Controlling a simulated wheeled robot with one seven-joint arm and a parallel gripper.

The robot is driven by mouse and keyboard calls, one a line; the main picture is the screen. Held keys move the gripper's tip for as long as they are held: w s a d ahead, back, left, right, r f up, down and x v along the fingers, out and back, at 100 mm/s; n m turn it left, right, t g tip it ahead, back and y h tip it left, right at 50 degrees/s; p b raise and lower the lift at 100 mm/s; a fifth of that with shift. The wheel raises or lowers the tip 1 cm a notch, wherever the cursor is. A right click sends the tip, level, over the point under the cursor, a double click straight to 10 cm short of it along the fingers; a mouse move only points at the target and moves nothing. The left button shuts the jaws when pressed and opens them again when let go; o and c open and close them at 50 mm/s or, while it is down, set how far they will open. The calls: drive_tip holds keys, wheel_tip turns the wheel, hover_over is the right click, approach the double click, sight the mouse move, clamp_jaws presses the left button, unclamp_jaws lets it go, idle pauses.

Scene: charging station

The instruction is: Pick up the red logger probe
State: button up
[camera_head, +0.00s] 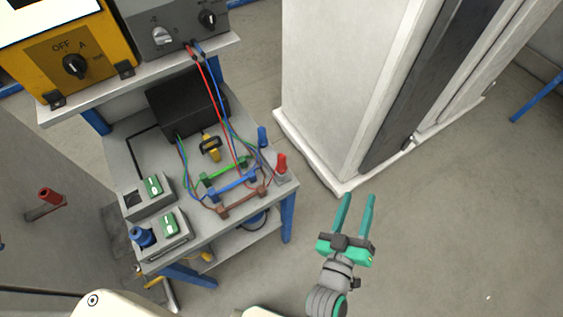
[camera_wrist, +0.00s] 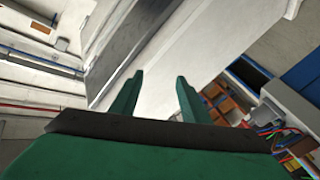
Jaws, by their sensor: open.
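A red probe (camera_head: 281,163) stands upright in a small grey holder at the right front corner of the trolley's work shelf. I take this to be the red logger probe. My gripper (camera_head: 358,198) is to its right and clear of the trolley, over the floor, with two green fingers apart and nothing between them. In the wrist view, the gripper (camera_wrist: 160,82) is also open and empty, with a white cabinet panel beyond the fingers. I cannot make out the red probe in the wrist view.
A blue probe (camera_head: 262,137) stands behind the red one. Coloured cables, green, blue and brown bars (camera_head: 238,184) and a black box (camera_head: 187,105) crowd the shelf (camera_head: 190,240). A tall white cabinet (camera_head: 330,90) stands behind my gripper. Another red piece (camera_head: 48,195) is at far left.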

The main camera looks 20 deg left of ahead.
drive_tip(key=w+d+r+m+g+h, duration=0.2)
drive_tip(key=w+d+r+m+h, duration=0.35)
drive_tip(key=w+r, duration=0.45)
drive_tip(key=w+d+r+m+g+h, duration=0.1)
drive_tip(key=w+d+r+m+h, duration=0.5)
drive_tip(key=r, duration=0.6)
drive_tip(key=m+g+y, duration=0.2)
drive_tip(key=g+y, duration=1.1)
drive_tip(key=g, duration=0.2)
hover_over(281, 164)
drive_tip(key=w, duration=0.1)
drive_tip(key=shift+h, duration=0.25)
drive_tip(key=f, duration=1.4)
drive_tip(key=shift+a, duration=0.3)
wheel_tip(281, 164, down, 4)
drive_tip(key=shift+a+f, duration=0.15)
drive_tip(key=shift+f, duration=0.05)
drive_tip(key=shift+d+f, duration=0.15)
drive_tip(key=shift+f, duration=1.45)
drive_tip(key=shift+d+f, duration=0.1)
drive_tip(key=shift+f, duration=1.45)
